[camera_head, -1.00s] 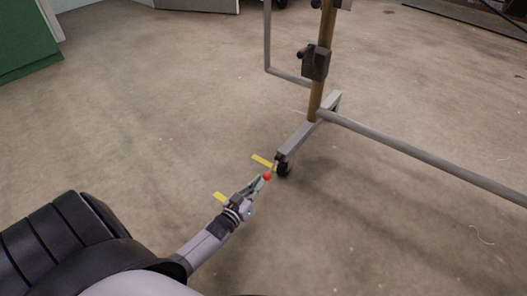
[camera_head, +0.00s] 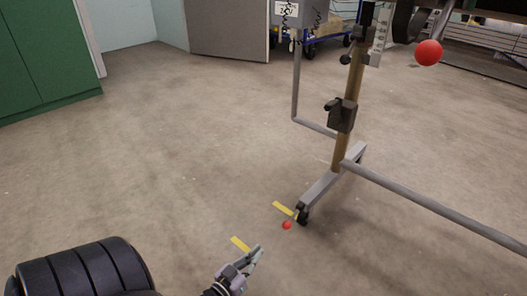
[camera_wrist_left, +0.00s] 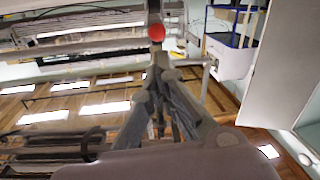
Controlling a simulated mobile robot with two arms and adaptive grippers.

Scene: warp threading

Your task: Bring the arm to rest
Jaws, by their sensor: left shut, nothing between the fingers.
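My left gripper (camera_head: 258,251) is at the bottom of the head view, its fingers together and empty. In the left wrist view, my left gripper (camera_wrist_left: 158,72) has its fingers meeting, with nothing between them. A small red ball (camera_head: 286,225) shows just beyond the fingertips in the head view, apart from them. A red ball (camera_wrist_left: 156,32) also shows past the fingertips in the left wrist view. A larger red ball (camera_head: 428,53) shows at the upper right of the head view. My right gripper is in neither view.
A wheeled metal frame (camera_head: 341,146) with a long low bar (camera_head: 432,207) stands on the right. Yellow floor marks (camera_head: 240,244) lie near my gripper. A green cabinet (camera_head: 45,60) is at the far left. The floor between is clear.

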